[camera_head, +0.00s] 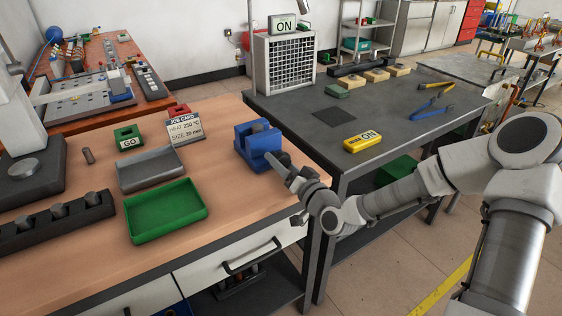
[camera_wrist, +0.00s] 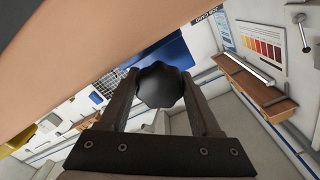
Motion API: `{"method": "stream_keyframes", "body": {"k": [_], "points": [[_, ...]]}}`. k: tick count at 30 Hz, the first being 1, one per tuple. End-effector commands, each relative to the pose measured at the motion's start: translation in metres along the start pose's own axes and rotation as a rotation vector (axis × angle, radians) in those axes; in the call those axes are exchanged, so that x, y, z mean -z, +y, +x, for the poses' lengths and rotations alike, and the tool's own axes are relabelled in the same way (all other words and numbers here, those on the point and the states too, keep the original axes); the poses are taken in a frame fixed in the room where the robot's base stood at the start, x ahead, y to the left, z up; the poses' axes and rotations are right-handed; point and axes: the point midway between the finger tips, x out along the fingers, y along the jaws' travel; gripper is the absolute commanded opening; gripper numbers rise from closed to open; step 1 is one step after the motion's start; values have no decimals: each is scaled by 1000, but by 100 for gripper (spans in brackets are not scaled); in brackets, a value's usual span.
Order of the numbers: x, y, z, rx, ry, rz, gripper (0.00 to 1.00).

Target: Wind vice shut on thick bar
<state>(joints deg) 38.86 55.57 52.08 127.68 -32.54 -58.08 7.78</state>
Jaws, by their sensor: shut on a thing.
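The blue vice (camera_head: 257,147) stands on the wooden bench near its right edge. A dark grey piece (camera_head: 260,127) shows between its upright jaws; whether it is the thick bar, and whether the jaws touch it, I cannot tell. My gripper (camera_head: 281,165) reaches the vice from the front right. In the wrist view my gripper (camera_wrist: 158,92) is shut on a dark lobed knob (camera_wrist: 160,84), with one finger on each side. The blue body of the vice (camera_wrist: 172,55) shows behind the knob. In the head view my fingers hide most of the knob.
A small brown cylinder (camera_head: 88,156) stands further left. A dark rack (camera_head: 52,220) holds several cylinders. The grey table (camera_head: 400,100) stands close on the right.

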Motion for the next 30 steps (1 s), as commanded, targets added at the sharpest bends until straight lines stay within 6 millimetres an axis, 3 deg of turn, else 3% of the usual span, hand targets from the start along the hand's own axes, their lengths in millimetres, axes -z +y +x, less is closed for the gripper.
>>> {"method": "stream_keyframes", "body": {"k": [17, 18, 22, 30], "points": [[-1, 0, 0, 0, -3, 38, 9], [-1, 0, 0, 0, -3, 37, 70], [-1, 0, 0, 0, -2, 37, 93], [0, 0, 0, 0, -1, 36, 93]]}}
